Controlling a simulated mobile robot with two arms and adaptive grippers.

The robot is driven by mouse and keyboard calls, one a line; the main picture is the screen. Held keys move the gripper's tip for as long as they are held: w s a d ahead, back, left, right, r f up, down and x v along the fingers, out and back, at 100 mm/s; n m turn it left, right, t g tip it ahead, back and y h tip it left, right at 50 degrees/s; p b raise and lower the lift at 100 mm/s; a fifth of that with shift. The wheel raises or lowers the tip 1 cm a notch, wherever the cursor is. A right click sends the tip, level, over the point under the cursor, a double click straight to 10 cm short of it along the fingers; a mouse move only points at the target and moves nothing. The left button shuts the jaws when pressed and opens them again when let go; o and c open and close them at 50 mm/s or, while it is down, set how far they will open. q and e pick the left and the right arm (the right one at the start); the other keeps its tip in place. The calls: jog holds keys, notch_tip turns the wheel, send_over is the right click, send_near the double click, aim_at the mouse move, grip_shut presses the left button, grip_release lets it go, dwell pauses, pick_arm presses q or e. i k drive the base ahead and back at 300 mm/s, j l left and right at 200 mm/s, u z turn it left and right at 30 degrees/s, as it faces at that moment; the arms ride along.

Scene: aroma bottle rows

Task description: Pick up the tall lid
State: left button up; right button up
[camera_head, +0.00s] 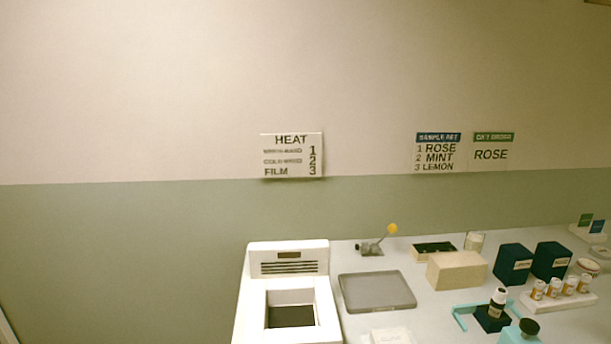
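I cannot tell for sure which thing is the tall lid. Two dark blue box shapes with small labels, a left one (513,264) and a right one (551,261), stand side by side at the right of the counter. A beige block (457,271) stands left of them. A dark bottle with a white band (497,301) stands upright in a dark blue base (492,319) in front of them.
A white heater with a square opening (289,258) stands at the left. A grey tray (377,306) lies beside it, with a yellow-knobbed lever (392,229) behind. Several small orange bottles stand in a white rack (563,303). A teal-bodied thing with a dark cap (529,327) is at the front.

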aim_at(552, 258)
jog(key=z, duration=1.35)
